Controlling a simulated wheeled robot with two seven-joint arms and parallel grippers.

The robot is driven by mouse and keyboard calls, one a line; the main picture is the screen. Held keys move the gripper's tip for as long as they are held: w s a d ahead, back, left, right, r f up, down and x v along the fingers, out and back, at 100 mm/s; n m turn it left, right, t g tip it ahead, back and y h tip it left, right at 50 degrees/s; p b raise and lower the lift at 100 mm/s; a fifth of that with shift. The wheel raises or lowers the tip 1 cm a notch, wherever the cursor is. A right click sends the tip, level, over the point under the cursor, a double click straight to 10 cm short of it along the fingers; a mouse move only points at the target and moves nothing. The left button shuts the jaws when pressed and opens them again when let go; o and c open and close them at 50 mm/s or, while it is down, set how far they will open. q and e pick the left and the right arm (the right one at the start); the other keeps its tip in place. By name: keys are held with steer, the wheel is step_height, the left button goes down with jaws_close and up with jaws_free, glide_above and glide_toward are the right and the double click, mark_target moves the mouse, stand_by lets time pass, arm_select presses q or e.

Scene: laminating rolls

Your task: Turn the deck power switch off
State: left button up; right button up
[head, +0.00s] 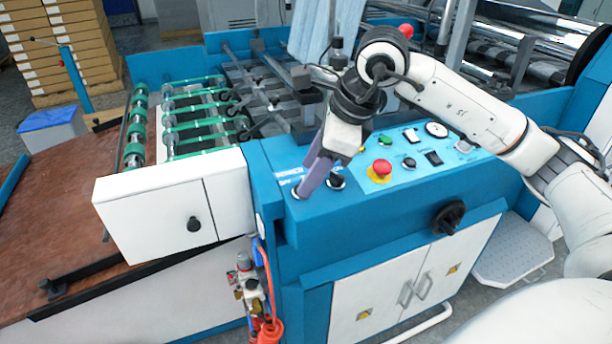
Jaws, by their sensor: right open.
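The blue control panel (420,185) lies in the middle of the head view. At its left end, by small white labels, a round switch (296,193) sits under my right gripper's tip and is partly covered. A dark knob (336,182) sits just right of the fingers. I cannot read which one is the deck power switch, nor its position. My right gripper (307,185) is open and points down at this end of the panel. I cannot tell whether it touches anything. My left gripper is not in view.
Rollers (200,120) stand left.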

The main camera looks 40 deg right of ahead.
steer(key=shift+x, duration=1.25)
steer(key=c, duration=1.1)
steer(key=shift+o, duration=0.2)
